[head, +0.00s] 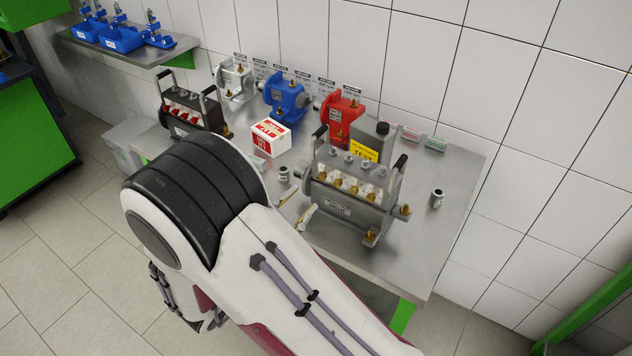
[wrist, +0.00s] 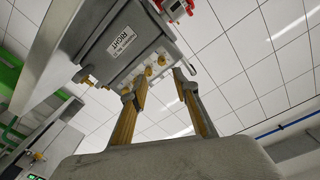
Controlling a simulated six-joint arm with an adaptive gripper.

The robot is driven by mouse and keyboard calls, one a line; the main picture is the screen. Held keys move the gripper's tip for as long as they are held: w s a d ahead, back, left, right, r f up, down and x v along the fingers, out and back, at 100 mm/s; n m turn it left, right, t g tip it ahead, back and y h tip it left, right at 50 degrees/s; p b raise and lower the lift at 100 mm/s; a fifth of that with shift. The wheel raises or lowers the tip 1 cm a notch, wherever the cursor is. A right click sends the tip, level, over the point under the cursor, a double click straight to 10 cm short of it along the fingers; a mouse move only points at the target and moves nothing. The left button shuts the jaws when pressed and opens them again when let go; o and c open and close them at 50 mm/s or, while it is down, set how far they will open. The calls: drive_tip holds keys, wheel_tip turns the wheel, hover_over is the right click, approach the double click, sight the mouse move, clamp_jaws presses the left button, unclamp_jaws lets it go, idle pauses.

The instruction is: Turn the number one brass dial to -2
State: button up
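The grey pump (head: 348,205) stands on the steel bench, with a row of several brass dials (head: 352,187) on its front. In the wrist view the pump (wrist: 125,35) appears tilted, with its label, and its brass dials (wrist: 150,72) lie along the lower edge. Which dial is number one cannot be read. My gripper (wrist: 160,80) is open and empty, its two fingers apart and pointing towards the dial side of the pump. Contact with a dial cannot be made out.
A red and white box (head: 271,138) sits left of the pump. Red (head: 341,115), blue (head: 287,97) and black (head: 190,112) pumps stand farther back. A small metal cylinder (head: 437,198) is at right. The bench's front right is clear.

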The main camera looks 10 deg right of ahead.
sight(320, 178)
drive_tip(key=m, duration=0.6)
drive_tip(key=shift+w+a+m, duration=0.15)
drive_tip(key=shift+m, duration=0.15)
drive_tip(key=shift+x, duration=3.9)
drive_tip(key=shift+w, duration=0.1)
clamp_jaws()
